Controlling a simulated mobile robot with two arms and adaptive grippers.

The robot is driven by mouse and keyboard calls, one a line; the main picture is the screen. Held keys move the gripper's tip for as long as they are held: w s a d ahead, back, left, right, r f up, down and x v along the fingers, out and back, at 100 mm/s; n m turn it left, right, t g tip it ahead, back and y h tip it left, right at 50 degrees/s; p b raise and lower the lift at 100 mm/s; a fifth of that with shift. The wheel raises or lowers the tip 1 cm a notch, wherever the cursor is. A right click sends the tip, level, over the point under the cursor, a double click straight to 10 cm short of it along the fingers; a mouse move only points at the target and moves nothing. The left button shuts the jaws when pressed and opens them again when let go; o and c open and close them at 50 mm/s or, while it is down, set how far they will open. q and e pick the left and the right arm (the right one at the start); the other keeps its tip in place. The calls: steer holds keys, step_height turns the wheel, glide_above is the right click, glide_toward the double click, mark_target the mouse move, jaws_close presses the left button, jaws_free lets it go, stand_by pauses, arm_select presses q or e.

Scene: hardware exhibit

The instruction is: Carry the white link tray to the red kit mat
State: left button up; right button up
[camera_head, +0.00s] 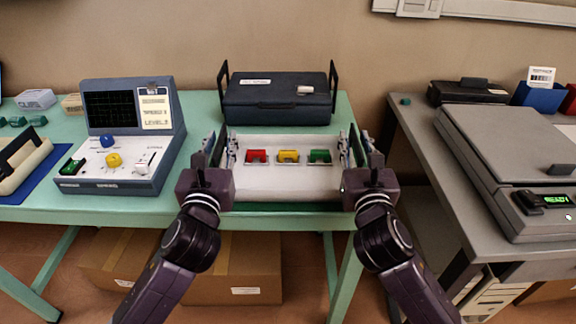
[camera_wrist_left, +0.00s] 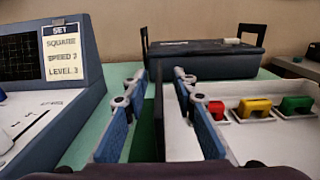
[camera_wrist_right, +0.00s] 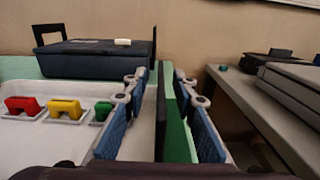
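The white link tray (camera_head: 290,190) sits at the front of the green table, with red (camera_head: 257,156), yellow (camera_head: 289,156) and green (camera_head: 320,156) links in its slots. My left gripper (camera_head: 222,150) is at its left end; in the left wrist view the fingers (camera_wrist_left: 165,110) stand apart on either side of a dark upright end panel and the tray's white edge. No red kit mat is visible.
A dark blue toolbox (camera_head: 277,98) stands behind the tray. A console with a screen (camera_head: 125,145) is close on the left. A blue mat with a beige tray (camera_head: 22,165) lies farther left. A separate grey table (camera_head: 430,160) with a large grey device (camera_head: 500,150) is right.

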arm_select(q)
jaws_close()
arm_select(e)
jaws_close()
arm_select(q)
steer(key=shift+r, duration=0.1)
